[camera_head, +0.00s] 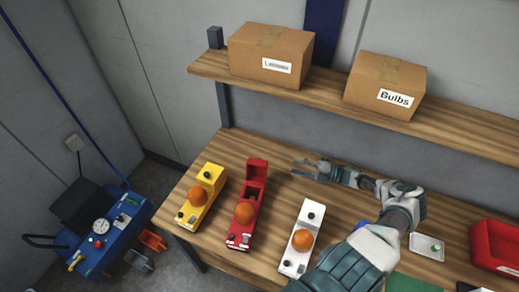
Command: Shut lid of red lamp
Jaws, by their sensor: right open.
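The red lamp (241,224) stands on the wooden workbench between a yellow lamp and a white lamp, with an orange dome on its body. Its red lid (257,170) is raised at the far end, and a dark opening shows below it. My right gripper (299,168) is open and empty, to the right of the raised lid and apart from it. My left gripper is not in view.
The yellow lamp (212,177) stands left and the white lamp (309,218) right. A shelf (330,94) with two cardboard boxes (271,52) overhangs the back. A white tray (427,246) and red bin (480,247) lie right. A blue machine (100,250) stands on the floor.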

